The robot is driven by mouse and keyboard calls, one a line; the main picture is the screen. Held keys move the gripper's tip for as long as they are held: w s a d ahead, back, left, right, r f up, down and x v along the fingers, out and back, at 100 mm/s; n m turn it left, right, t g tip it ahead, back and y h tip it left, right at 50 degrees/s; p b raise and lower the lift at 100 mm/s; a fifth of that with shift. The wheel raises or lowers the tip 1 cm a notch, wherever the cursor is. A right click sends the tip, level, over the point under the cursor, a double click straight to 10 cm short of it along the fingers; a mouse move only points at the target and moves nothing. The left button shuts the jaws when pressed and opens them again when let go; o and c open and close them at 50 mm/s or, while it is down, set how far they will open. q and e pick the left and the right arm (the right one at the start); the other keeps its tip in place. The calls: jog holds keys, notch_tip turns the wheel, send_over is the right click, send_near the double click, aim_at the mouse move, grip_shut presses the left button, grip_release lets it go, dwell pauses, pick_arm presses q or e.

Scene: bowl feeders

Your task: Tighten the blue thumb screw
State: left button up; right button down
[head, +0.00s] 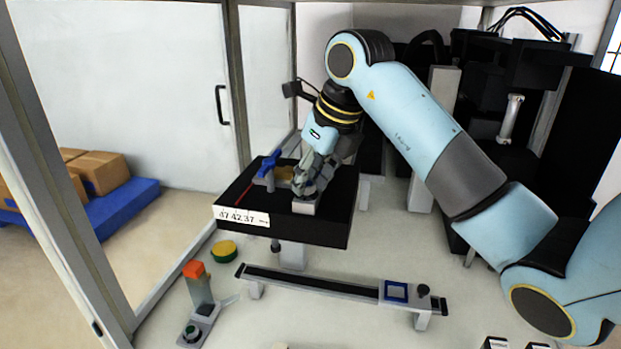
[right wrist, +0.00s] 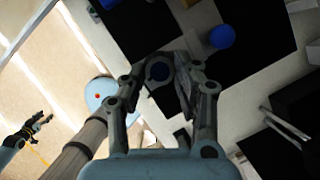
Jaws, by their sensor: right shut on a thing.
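My right gripper (head: 303,190) reaches down from above onto a small pale block (head: 305,208) on the black box. In the right wrist view its fingers (right wrist: 160,70) are closed around a round knob with a dark bluish face (right wrist: 159,72), which seems to be the blue thumb screw. In the head view the fingers hide this knob. My left gripper is outside the head view; a small black gripper (right wrist: 36,126) on a light blue arm, likely mine, shows at the left of the right wrist view, too small to judge its jaws.
The black box (head: 285,228) carries a number label. In front are a low rail (head: 310,284), a green-yellow disc (head: 224,249) and an orange-topped post (head: 195,270). A glazed frame (head: 236,90) bounds the left.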

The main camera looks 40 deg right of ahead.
jog(key=shift+w+r+m, duration=0.1)
jog(key=shift+r+m, duration=0.05)
jog(key=shift+m, duration=0.15)
jog(key=c, duration=1)
grip_release()
jog(key=v, duration=0.7)
jog(key=shift+a+r, duration=0.1)
jog(key=shift+r, duration=0.05)
jog(key=shift+s, duration=0.25)
